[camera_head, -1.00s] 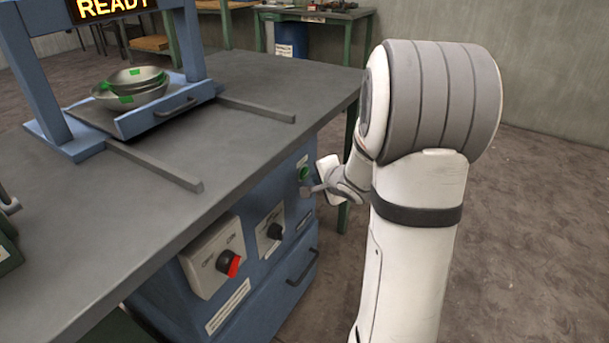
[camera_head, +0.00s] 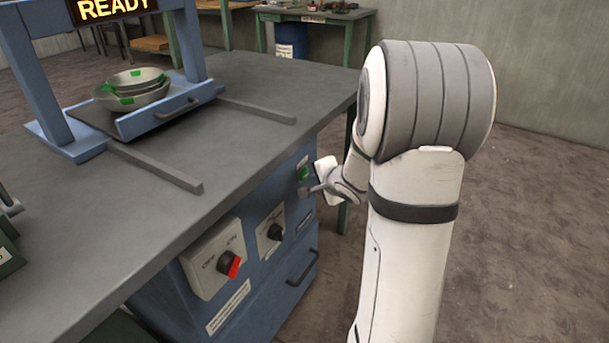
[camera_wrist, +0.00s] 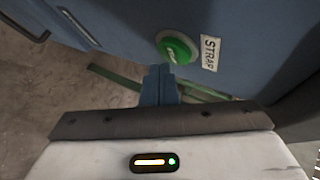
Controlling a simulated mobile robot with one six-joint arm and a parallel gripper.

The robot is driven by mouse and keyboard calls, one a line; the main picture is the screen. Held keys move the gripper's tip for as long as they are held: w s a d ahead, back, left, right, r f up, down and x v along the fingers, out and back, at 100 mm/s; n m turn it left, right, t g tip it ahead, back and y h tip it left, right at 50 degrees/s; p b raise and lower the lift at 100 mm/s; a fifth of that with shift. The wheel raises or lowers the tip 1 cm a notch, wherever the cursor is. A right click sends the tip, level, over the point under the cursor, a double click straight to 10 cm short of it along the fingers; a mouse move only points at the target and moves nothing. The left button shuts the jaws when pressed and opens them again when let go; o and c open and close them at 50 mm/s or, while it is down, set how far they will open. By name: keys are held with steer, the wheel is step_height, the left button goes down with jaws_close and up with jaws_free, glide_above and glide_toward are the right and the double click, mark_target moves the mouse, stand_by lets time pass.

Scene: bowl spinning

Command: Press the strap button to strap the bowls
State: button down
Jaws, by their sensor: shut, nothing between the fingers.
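The green strap button (camera_wrist: 176,49) sits in a round bezel on the blue panel, beside a white label reading STRAP (camera_wrist: 210,53). In the head view the button (camera_head: 304,173) shows near the upper right of the machine's front. My gripper (camera_wrist: 160,70) is shut and empty, its fingertips just below the button in the wrist view; I cannot tell if they touch it. In the head view my gripper (camera_head: 305,190) is close to the panel. Stacked metal bowls (camera_head: 135,88) with green tags sit on the tray (camera_head: 150,118) under the blue frame, whose display (camera_head: 110,8) reads READY.
A red-tipped OFF/ON switch (camera_head: 229,264) and a black knob (camera_head: 275,231) are on the panel left of the button. A drawer handle (camera_head: 302,268) juts out below. The grey tabletop (camera_head: 240,145) overhangs the panel. Floor to the right is open.

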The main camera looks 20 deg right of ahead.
steer(key=shift+w+a, duration=0.1)
steer(key=shift+w, duration=0.05)
steer(key=shift+w+a, duration=0.3)
steer(key=shift+w, duration=0.05)
stand_by(0.8)
steer(key=shift+d+p, duration=0.1)
steer(key=shift+p, duration=0.25)
steer(key=shift+s+d+p, duration=0.45)
steer(key=shift+s+p, duration=0.15)
steer(key=shift+s, duration=0.1)
steer(key=shift+d, duration=0.1)
steer(key=s+d+p, duration=0.1)
steer(key=s, duration=0.1)
steer(key=s+d+p, duration=0.2)
stand_by(0.8)
